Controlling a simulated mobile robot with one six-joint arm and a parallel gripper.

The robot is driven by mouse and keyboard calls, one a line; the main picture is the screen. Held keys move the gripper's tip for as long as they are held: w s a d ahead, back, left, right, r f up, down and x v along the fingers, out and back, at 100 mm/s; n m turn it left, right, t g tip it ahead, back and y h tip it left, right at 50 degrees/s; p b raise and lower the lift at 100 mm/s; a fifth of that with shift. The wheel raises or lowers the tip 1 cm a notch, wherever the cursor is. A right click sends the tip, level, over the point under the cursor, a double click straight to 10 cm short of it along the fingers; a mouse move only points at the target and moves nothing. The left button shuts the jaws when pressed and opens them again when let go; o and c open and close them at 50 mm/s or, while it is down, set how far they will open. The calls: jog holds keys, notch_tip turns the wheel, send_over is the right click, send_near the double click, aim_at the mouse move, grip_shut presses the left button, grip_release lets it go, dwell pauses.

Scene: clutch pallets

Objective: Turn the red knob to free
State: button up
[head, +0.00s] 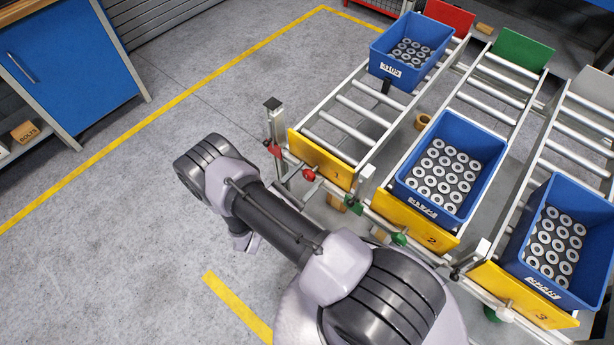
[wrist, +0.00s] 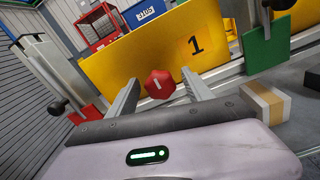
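The red knob (wrist: 159,84) is a small faceted knob with a white mark on its face. It sits low in front of the yellow panel marked 1 (wrist: 150,50). In the head view the red knob (head: 309,176) shows small at the lane 1 front end, beside my arm. My gripper (wrist: 160,78) is open, with one finger on each side of the knob in the wrist view. I see gaps between the knob and both fingers; whether the tips reach its depth I cannot tell. In the head view my arm hides the fingers.
A post with a black handle and red plate (wrist: 88,113) stands left, and a green plate (wrist: 267,40) right. A cardboard box (wrist: 267,103) is close to the right finger. Blue crates (head: 405,75) of metal rings sit on the roller lanes. Open floor lies left.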

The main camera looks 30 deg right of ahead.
grip_shut()
jog(key=m, duration=0.4)
jog(key=shift+m+b, duration=0.3)
jog(key=shift+b, duration=0.05)
jog(key=shift+o, duration=0.7)
grip_release()
jog(key=shift+a, duration=0.1)
jog(key=p+v, duration=0.2)
jog(key=v, duration=1.5)
jog(key=shift+s+a, duration=0.1)
jog(key=shift+s, duration=0.05)
